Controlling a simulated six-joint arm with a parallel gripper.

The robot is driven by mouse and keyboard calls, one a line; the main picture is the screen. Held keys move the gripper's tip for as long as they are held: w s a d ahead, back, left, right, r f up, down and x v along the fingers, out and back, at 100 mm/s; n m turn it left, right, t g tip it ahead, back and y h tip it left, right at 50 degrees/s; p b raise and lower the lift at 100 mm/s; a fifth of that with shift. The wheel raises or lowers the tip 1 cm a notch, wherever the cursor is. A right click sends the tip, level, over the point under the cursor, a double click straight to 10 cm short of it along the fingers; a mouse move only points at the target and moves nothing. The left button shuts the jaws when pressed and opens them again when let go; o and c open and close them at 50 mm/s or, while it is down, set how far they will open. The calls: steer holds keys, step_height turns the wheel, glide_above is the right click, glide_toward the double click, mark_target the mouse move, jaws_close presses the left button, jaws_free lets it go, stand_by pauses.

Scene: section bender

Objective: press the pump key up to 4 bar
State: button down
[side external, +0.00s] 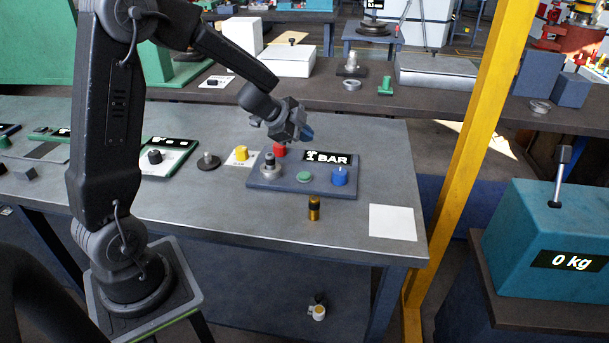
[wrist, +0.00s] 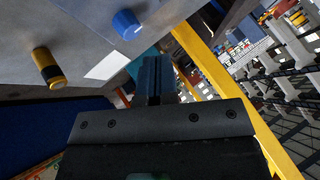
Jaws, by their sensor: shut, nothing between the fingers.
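The blue-grey control panel (side external: 262,184) lies on the bench. It carries a red button (side external: 279,149), a flat green button (side external: 304,176), a blue knob (side external: 340,175), a metal fitting (side external: 269,165) and a black display (side external: 327,157) reading BAR. The digit before BAR is not clear. I cannot tell which control is the pump key. My gripper (side external: 308,133) is shut and empty above the back of the panel, apart from the controls. In the wrist view its closed fingers (wrist: 154,78) point past the blue knob (wrist: 127,24).
A black-and-gold cylinder (side external: 314,208) stands in front of the panel, and a white sheet (side external: 391,221) lies to its right. A yellow knob (side external: 241,153) is on the left. A yellow post (side external: 464,140) rises beyond the bench's right edge.

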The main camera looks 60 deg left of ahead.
mark_target(305, 176)
steer(key=shift+f, duration=0.15)
steer(key=shift+f, duration=4.3)
steer(key=shift+f, duration=0.4)
steer(key=shift+f, duration=0.45)
steer(key=shift+r, duration=0.9)
steer(key=shift+r, duration=2.5)
